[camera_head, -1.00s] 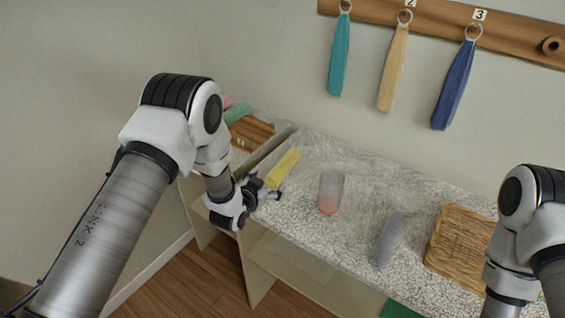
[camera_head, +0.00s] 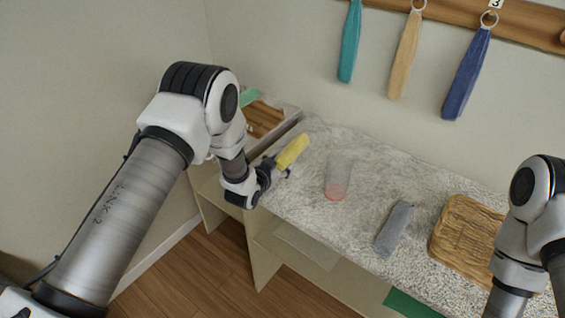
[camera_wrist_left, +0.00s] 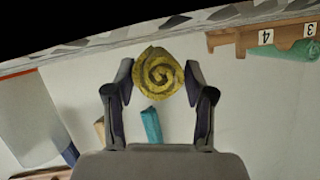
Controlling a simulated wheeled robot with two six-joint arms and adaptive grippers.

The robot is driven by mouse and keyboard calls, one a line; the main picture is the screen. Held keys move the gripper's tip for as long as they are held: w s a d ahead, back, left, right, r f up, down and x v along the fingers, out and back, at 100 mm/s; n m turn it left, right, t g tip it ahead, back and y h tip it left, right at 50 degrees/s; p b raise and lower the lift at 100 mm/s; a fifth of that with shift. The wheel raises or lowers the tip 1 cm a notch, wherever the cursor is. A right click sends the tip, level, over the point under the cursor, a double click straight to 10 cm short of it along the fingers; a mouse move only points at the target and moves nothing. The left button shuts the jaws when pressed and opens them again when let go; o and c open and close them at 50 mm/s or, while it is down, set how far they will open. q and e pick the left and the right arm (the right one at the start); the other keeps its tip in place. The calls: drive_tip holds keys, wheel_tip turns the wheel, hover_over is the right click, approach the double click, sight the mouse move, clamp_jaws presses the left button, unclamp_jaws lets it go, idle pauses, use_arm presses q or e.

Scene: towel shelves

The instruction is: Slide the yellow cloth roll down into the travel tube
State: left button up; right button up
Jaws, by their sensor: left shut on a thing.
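The yellow cloth roll (camera_head: 293,151) is held by my left gripper (camera_head: 278,168), which is shut on its near end. The roll is tilted, its free end pointing up and right. In the left wrist view the roll (camera_wrist_left: 158,73) shows its spiral end between the two fingers (camera_wrist_left: 157,92). The travel tube (camera_head: 338,178), clear with a pinkish lower part, stands upright on the speckled top, to the right of the roll and apart from it. The tube (camera_wrist_left: 35,120) also shows at the left of the left wrist view. My right gripper is out of view.
A wooden rack (camera_head: 264,118) sits behind my left arm. Teal, tan and blue cloths (camera_head: 467,75) hang on the wall. The speckled top (camera_head: 300,205) is clear around the tube.

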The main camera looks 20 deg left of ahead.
use_arm(q)
wheel_tip(320, 180, up, 9)
drive_tip(key=shift+d+r+b, duration=0.1)
drive_tip(key=shift+r+b, duration=0.05)
drive_tip(key=shift+b, duration=0.75)
drive_tip(key=s+d+f, duration=0.1)
drive_tip(key=s+f, duration=0.1)
drive_tip(key=s+d+f, duration=0.1)
drive_tip(key=s, duration=0.2)
drive_tip(key=s+d+f, duration=0.1)
drive_tip(key=s+f, duration=0.1)
drive_tip(key=shift+s+d+f, duration=0.3)
drive_tip(key=shift+d+f, duration=0.05)
drive_tip(key=s+a+r+n+y, duration=0.1)
drive_tip(key=s+a+y, duration=0.1)
drive_tip(key=s, duration=0.5)
drive_tip(key=shift+a+r+n, duration=0.3)
drive_tip(key=shift+n, duration=0.1)
